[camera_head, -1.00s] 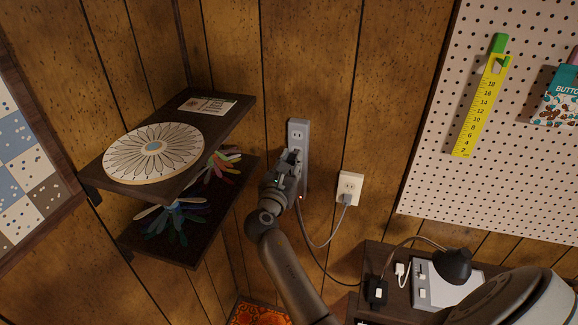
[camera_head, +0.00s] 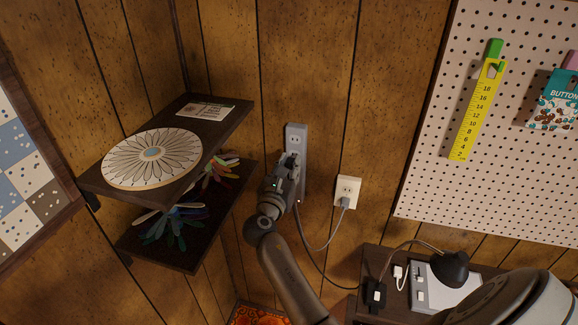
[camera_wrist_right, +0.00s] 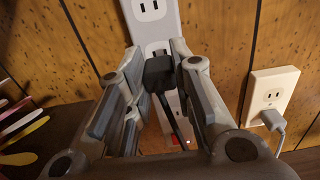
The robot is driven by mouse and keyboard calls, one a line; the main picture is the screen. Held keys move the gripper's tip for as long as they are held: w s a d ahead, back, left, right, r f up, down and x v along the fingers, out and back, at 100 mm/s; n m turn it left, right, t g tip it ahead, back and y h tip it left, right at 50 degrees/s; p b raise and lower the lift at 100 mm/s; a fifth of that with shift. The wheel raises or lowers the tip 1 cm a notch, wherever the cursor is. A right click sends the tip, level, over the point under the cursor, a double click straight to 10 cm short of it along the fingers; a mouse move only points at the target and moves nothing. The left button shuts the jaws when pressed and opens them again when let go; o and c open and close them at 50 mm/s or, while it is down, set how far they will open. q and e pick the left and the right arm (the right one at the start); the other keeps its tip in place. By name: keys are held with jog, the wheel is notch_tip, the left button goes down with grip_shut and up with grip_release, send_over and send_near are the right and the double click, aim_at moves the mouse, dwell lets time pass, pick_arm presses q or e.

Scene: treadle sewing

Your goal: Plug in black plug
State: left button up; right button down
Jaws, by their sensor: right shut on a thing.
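The black plug (camera_wrist_right: 160,72) is between the fingers of my right gripper (camera_wrist_right: 165,66) in the right wrist view, with its cord hanging down below it. My right gripper (camera_head: 289,162) is at the front of the grey power strip (camera_head: 297,132) on the wood wall in the head view. The strip's top socket is free, and it also shows in the right wrist view (camera_wrist_right: 151,10). The plug faces a lower socket of the strip; whether its prongs are inside is hidden. My left gripper is in neither view.
A white wall outlet (camera_head: 347,186) right of the strip holds a grey plug (camera_head: 345,202). Two dark shelves (camera_head: 225,125) stand close on the left. A small table with a lamp (camera_head: 453,268) is at lower right. A pegboard (camera_head: 425,180) is at right.

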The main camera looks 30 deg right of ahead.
jog(key=shift+p, duration=0.55)
dwell(0.9)
jog(key=shift+x, duration=1.1)
jog(key=shift+w+d+r, duration=0.15)
jog(key=shift+d, duration=0.05)
dwell(0.4)
jog(key=c, duration=1.2)
grip_release()
jog(key=shift+d, duration=0.1)
jog(key=shift+s+a+f, duration=0.2)
jog(key=shift+s+a, duration=0.15)
jog(key=shift+a, duration=0.2)
jog(key=v, duration=1)
jog(key=shift+s+a, duration=0.25)
jog(key=shift+s, duration=0.05)
